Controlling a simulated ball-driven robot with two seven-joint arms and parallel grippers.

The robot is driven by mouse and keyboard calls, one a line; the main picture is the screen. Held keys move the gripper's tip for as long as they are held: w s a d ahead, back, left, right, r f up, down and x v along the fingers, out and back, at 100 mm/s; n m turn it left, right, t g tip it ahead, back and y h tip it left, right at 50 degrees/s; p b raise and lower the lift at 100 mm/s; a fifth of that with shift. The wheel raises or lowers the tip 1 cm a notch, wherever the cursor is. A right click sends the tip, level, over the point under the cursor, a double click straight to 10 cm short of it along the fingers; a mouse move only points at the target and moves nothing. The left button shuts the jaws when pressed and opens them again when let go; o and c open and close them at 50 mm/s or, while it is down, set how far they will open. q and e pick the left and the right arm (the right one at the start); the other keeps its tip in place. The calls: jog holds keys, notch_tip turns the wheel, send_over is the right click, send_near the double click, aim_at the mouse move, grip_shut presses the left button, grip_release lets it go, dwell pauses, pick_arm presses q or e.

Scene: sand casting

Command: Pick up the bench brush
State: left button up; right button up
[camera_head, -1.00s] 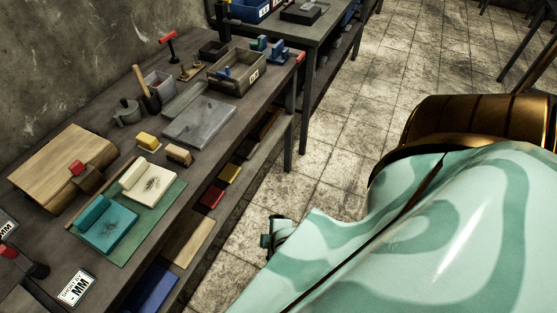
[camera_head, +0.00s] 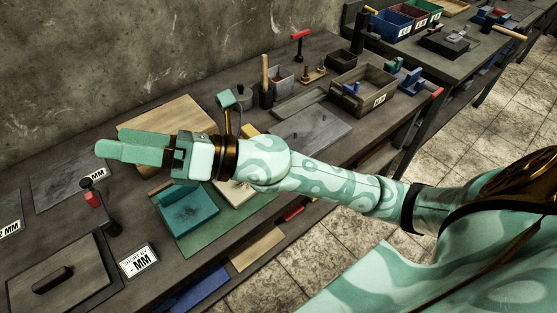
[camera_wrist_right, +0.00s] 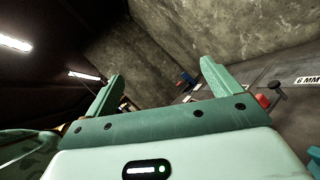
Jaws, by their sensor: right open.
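I cannot pick out the bench brush for sure. A tool with an upright wooden handle (camera_head: 265,72) and a dark lower part stands towards the back of the bench, beside a grey container; I cannot tell whether it is the brush. My right gripper (camera_head: 103,149) is open and empty above the left part of the bench, its fingers pointing left. In the right wrist view, its fingers (camera_wrist_right: 160,72) are spread with nothing held between them. My right forearm hides part of the bench's middle. My left gripper is not in view.
A teal block (camera_head: 188,212) lies on a green mat (camera_head: 215,245), with a pale block partly hidden beside it. A red-handled tool (camera_head: 93,199) stands near a label card (camera_head: 138,261). A dark lidded box (camera_head: 62,278) is front left. A grey bin (camera_head: 362,95) stands farther right.

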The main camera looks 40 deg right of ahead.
jog(key=d+f+n+g+h, duration=0.4)
jog(key=f+n+g+h, duration=0.6)
jog(key=n, duration=0.5)
jog(key=w+d+m+h, duration=0.15)
jog(key=d+h, duration=0.35)
jog(key=d, duration=0.6)
jog(key=w+d+n+h, duration=0.1)
jog(key=w+d+h, duration=0.3)
jog(key=d, duration=0.7)
jog(key=shift+m+g+h, duration=0.3)
jog(key=shift+m+h, duration=0.05)
jog(key=shift+h, duration=0.05)
jog(key=f+b, duration=0.1)
jog(key=f, duration=0.2)
jog(key=f+b, duration=0.1)
jog(key=f, duration=0.2)
jog(key=s+d+f+b, duration=0.1)
jog(key=f, duration=0.2)
jog(key=shift+f, duration=0.4)
jog(key=f+b, duration=0.2)
jog(key=f, duration=0.4)
jog(key=shift+w, duration=0.2)
jog(key=shift+r, duration=0.1)
